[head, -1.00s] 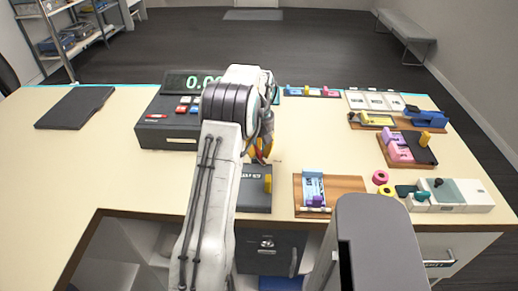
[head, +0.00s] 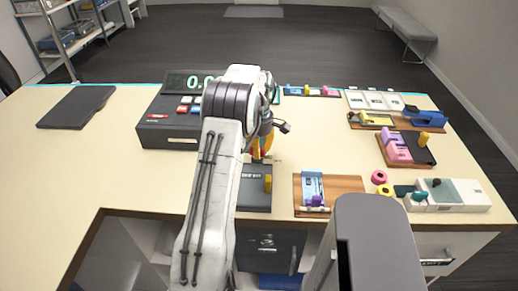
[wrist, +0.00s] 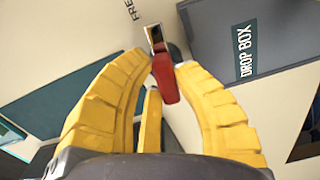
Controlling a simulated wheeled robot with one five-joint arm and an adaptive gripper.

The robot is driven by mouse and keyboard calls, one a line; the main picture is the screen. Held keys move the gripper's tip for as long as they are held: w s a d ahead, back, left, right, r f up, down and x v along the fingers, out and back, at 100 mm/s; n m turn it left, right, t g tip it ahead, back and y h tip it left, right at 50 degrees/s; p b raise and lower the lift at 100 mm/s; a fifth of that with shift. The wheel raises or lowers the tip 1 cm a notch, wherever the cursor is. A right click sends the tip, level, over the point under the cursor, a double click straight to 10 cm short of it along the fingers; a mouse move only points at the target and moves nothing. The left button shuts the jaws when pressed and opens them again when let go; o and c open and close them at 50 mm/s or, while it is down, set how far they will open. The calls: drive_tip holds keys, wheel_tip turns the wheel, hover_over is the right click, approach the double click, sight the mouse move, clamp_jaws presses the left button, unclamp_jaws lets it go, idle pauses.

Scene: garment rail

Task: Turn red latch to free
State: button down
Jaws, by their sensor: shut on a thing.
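The red latch (wrist: 165,82) is a small red handle with a metallic end. In the wrist view it sits between the tips of my yellow-fingered gripper (wrist: 163,66), which is shut on it. The printed word FREE (wrist: 140,9) lies just beyond the latch at the top, partly cut off by the frame. In the head view my gripper (head: 261,151) points down at the counter behind the dark drop box (head: 256,198). My arm hides most of the latch there, with only a bit of red showing.
The drop box lid (wrist: 240,45) is close to the right of the latch in the wrist view. A register (head: 163,132) stands left of my arm, and a wooden board with a blue-and-purple fixture (head: 343,184) lies to the right. The counter's left part is mostly clear.

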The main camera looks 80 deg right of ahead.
drive_tip(key=shift+f+n, duration=0.1)
drive_tip(key=shift+n, duration=0.5)
drive_tip(key=c, duration=0.9)
unclamp_jaws()
drive_tip(key=shift+c, duration=0.2)
wheel_tip(320, 180, up, 12)
drive_tip(key=shift+w, duration=0.15)
idle(0.6)
